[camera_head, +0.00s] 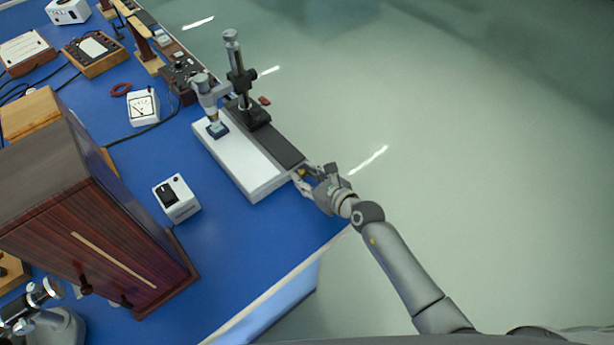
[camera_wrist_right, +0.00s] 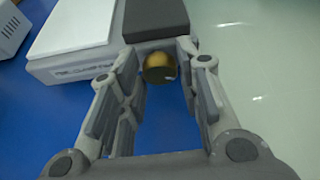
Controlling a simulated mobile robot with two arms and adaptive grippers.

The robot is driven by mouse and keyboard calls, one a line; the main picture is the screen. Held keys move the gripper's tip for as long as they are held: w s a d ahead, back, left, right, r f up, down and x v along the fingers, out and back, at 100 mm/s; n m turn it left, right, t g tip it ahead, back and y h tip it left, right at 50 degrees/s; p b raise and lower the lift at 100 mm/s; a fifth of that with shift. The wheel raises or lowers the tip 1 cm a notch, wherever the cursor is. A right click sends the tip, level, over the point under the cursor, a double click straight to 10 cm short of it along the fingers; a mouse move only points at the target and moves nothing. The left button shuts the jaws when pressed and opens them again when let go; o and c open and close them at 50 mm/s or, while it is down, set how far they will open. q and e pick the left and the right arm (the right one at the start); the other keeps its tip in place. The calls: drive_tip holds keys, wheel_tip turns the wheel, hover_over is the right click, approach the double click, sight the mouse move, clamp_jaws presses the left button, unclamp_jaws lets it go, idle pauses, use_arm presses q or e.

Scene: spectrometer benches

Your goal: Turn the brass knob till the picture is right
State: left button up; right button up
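The brass knob (camera_wrist_right: 160,67) sits on the front end of a white instrument base (camera_head: 243,172) with a dark strip along its side. In the right wrist view the knob lies between the two fingertips of my right gripper (camera_wrist_right: 160,58), with the fingers spread around it. A gap shows at least on one side; contact is hard to tell. In the head view my right gripper (camera_head: 302,178) is at that end of the base and mostly hides the knob. A lens column (camera_head: 238,75) stands on the base. My left gripper is not in view.
A small white box with a black panel (camera_head: 177,198) stands on the blue bench (camera_head: 235,235). A large wooden cabinet (camera_head: 90,230) stands at the left. Meters (camera_head: 143,107) and cables lie farther back. The floor right of the bench is clear.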

drive_tip(key=c, duration=0.5)
drive_tip(key=p, duration=0.1)
drive_tip(key=n+p, duration=0.1)
drive_tip(key=shift+s+a+r+t+h+p, duration=0.1)
drive_tip(key=shift+r+t+h+p, duration=0.2)
drive_tip(key=shift+h+p, duration=0.1)
drive_tip(key=shift+f+n+t+h+p, duration=0.3)
drive_tip(key=shift+f+n+t+p, duration=0.1)
drive_tip(key=shift+n, duration=0.5)
drive_tip(key=o, duration=1)
drive_tip(key=shift+o, duration=0.2)
